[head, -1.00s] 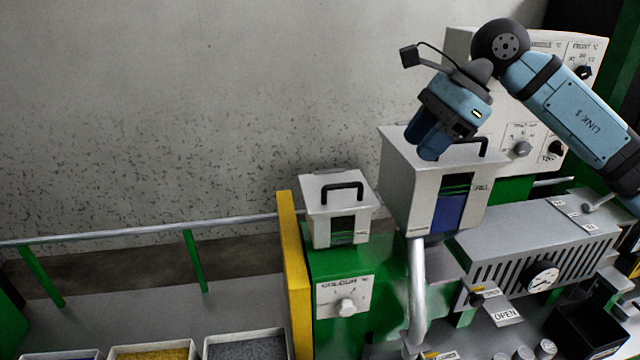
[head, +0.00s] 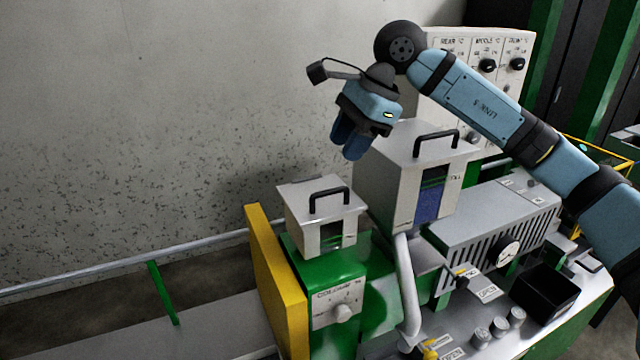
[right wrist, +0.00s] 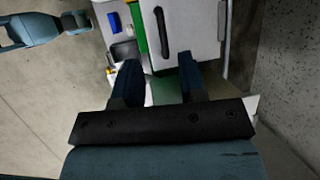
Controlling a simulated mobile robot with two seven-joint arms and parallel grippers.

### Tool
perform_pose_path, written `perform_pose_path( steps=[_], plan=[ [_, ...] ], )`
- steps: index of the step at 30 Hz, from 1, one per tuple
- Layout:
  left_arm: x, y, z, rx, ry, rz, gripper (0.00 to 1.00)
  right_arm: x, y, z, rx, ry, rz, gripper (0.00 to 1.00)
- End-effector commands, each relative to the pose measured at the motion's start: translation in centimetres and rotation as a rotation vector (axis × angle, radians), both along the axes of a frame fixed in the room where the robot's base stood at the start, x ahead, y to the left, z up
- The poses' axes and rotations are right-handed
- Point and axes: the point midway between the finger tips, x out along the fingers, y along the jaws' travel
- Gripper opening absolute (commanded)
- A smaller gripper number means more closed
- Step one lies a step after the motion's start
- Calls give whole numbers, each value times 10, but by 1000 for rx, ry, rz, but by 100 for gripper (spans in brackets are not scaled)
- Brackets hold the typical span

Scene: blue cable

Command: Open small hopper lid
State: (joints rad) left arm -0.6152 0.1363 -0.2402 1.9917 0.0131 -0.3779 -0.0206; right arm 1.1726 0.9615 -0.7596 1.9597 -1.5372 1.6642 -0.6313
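The small hopper (head: 297,222) is a pale grey box on a green stand. Its flat lid (head: 292,190) lies closed, with a black bar handle (head: 331,193) on top. My right gripper (head: 348,150) points down in the head view, above and behind the small hopper, beside the large hopper's lid. It touches nothing that I can see. In the right wrist view the fingers of my right gripper (right wrist: 158,84) are apart with nothing between them. A white panel with a black handle (right wrist: 160,40) shows beyond them; I cannot tell which hopper it is.
The taller large hopper (head: 391,180), with its own black handle, stands right of the small one. A yellow plate (head: 275,285) stands left of the small hopper, and a wall is behind. A black bin (head: 547,292) is at the right.

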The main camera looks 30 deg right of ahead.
Motion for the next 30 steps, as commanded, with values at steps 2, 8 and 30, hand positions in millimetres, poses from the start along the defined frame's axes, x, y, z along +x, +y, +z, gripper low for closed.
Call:
perform_pose_path(
  steps=[2, 8, 30],
  plan=[
    [0, 1, 2, 1, 1, 1, 43, 3, 8, -17, 0, 5, 3, 38],
    [0, 3, 7, 5, 0, 3, 43, 12, 23, -54, 1, 3, 1, 38],
    [2, 4, 13, 5, -6, 3, 43, 20, 37, -89, 1, -1, 0, 15]
  ],
)
